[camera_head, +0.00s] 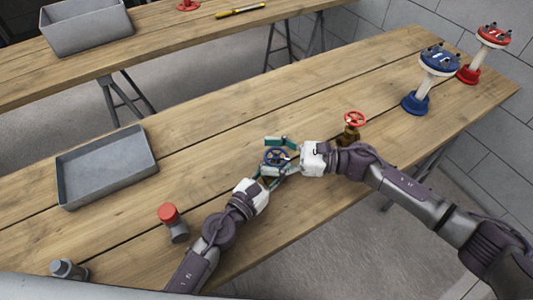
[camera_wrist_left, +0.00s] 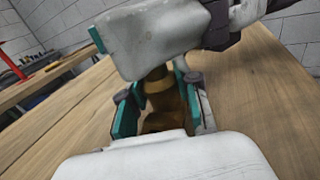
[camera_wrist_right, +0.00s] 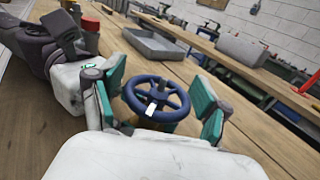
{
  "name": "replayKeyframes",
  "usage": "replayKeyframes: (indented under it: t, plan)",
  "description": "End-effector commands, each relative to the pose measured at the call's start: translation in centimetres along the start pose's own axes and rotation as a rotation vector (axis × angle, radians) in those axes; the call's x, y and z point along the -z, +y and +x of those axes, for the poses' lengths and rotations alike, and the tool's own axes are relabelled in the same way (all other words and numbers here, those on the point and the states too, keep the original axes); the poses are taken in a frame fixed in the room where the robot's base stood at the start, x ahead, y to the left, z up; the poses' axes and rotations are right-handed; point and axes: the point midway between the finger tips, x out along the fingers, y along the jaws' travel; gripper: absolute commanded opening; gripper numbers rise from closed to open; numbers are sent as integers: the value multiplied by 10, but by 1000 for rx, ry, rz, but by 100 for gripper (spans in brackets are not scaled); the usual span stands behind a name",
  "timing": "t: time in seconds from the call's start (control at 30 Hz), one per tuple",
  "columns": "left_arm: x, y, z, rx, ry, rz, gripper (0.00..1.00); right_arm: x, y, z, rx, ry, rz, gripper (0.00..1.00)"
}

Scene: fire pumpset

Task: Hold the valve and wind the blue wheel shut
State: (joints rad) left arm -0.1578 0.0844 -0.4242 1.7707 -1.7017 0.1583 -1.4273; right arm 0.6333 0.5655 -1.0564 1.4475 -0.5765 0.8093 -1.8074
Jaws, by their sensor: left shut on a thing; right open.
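The valve has a blue wheel (camera_head: 275,157) on top and stands upright on the near table. My left gripper (camera_head: 268,176) reaches in from the near side and is shut on the brass valve body (camera_wrist_left: 160,100), below the wheel. In the left wrist view my other gripper hides the wheel. My right gripper (camera_head: 280,157) is open around the blue wheel, coming from the right. In the right wrist view its teal pads stand on either side of the wheel (camera_wrist_right: 157,99), with gaps.
A valve with a red wheel (camera_head: 355,119) stands behind my right wrist. A grey tray (camera_head: 107,167) lies at the left, with a red-capped grey fitting (camera_head: 173,222) nearer. Blue (camera_head: 416,102) and red (camera_head: 468,74) stands are at the far right. Bare tabletop lies between.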

Motion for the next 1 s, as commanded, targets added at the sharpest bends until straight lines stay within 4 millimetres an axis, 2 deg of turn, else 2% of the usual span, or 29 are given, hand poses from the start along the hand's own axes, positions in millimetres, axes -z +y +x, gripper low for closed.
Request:
replayKeyframes:
  t: [0.13, 0.43, 0.73, 1.0]
  plan:
    - [0, 1, 0, -1, 0, 0, 0, 0, 0, 10, -1, 0, 0, 76]
    - [0, 1, 0, -1, 0, 0, 0, 0, 0, 11, 0, 1, 0, 75]
    - [0, 1, 0, -1, 0, 0, 0, 0, 0, 11, 0, 1, 1, 25]
    - [0, 1, 0, -2, 0, 0, 0, 1, 1, 11, 25, 1, 1, 24]
